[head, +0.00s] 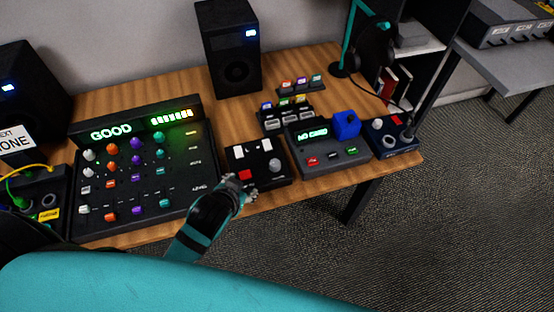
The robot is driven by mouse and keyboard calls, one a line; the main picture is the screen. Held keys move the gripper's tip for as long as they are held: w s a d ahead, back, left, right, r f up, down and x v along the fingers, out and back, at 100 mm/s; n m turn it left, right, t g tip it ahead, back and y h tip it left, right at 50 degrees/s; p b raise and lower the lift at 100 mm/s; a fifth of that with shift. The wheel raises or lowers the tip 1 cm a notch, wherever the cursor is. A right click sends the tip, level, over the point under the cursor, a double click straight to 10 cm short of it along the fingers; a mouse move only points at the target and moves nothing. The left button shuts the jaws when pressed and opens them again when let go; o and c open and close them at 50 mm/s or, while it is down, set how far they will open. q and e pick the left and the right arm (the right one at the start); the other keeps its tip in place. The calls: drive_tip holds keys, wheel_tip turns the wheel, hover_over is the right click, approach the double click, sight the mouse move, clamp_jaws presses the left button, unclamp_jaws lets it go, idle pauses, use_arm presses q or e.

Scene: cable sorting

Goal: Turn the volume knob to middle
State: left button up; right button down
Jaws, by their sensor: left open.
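My left gripper (243,187) is open, at the front edge of a small black box (258,178) on the wooden table. This box has a red button (245,175), two white pieces on top and a round grey knob (275,165). The gripper is left of and in front of this knob, apart from it. A dark blue box (402,147) at the right end of the table also carries round knobs. No label legible here tells which knob is the volume knob. My right gripper is not in view.
A large mixer (190,190) with coloured knobs and a green "GOOD" display stands at left. Black speakers (232,50) stand behind. The table's front edge is close.

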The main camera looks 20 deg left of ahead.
use_arm(q)
drive_tip(key=w+d+r+m+t+h, duration=0.25)
drive_tip(key=w+r+t, duration=0.2)
drive_tip(key=r, duration=0.25)
drive_tip(key=w+d+r+m+t+h, duration=0.1)
drive_tip(key=w+d+r+t, duration=0.3)
drive_tip(key=r, duration=0.4)
drive_tip(key=w+d+r+m+t+h, duration=0.2)
drive_tip(key=w+d+r, duration=0.1)
drive_tip(key=w+r, duration=0.35)
drive_tip(key=s+d+r+m+g+h, duration=0.3)
drive_tip(key=d+r+m+g+h, duration=0.15)
drive_tip(key=d+m+h, duration=0.35)
drive_tip(key=s+d+r+m+g+h, duration=0.2)
drive_tip(key=d+r+m+g+h, duration=0.25)
drive_tip(key=d+m+h, duration=0.3)
drive_tip(key=m+g+y, duration=0.6)
drive_tip(key=g+y, duration=0.4)
drive_tip(key=y, duration=1)
hover_over(275, 163)
wheel_tip(275, 163, down, 16)
wheel_tip(275, 163, down, 17)
drive_tip(key=p, duration=0.2)
drive_tip(key=shift+f+p, duration=0.15)
drive_tip(key=shift+p, duration=0.15)
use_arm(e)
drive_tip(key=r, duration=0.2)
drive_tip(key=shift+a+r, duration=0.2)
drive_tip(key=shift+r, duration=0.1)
